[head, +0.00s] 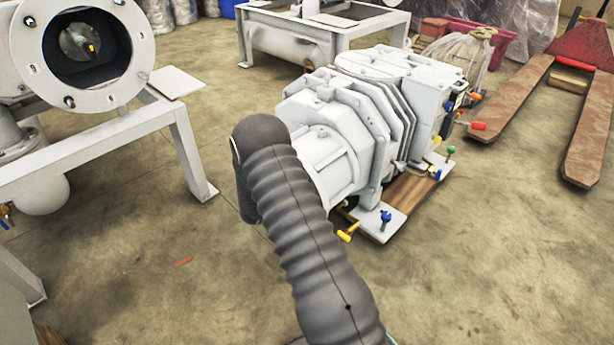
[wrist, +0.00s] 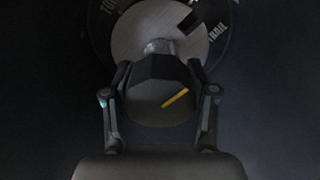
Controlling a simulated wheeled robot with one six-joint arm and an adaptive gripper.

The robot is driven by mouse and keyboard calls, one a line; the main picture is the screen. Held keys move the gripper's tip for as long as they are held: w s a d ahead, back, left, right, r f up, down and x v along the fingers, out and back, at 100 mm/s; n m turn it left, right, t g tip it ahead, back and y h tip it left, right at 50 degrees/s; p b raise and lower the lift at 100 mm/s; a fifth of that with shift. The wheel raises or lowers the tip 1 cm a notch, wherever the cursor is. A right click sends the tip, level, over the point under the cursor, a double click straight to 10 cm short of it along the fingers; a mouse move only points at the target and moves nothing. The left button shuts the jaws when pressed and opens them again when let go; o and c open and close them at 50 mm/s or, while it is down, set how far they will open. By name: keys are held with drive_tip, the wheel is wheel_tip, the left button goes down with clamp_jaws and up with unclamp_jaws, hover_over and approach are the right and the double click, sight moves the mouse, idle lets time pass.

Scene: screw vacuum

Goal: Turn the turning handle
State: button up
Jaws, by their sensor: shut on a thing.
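The turning handle (wrist: 148,98) is a dark, faceted knob with a slanted yellow mark, seen in the wrist view. It sits in front of a round grey metal disc (wrist: 135,30) with a notch at its upper right. My gripper (wrist: 158,75) has one finger on each side of the knob and is shut on it. In the head view my gripper is hidden behind my grey ribbed arm, so its contact with the knob does not show there.
A white machine (head: 345,130) on a wooden pallet stands just beyond my arm. A white frame with a round flange (head: 137,40) is at left. A red pallet jack (head: 592,125) stands at right. Open concrete floor lies at front right. Lettering on a dark ring surrounds the disc.

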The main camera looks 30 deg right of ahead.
drive_tip(key=m, duration=0.3)
drive_tip(key=shift+m, duration=2.2)
drive_tip(key=o, duration=1.2)
drive_tip(key=v, duration=1.2)
drive_tip(key=shift+r, duration=0.1)
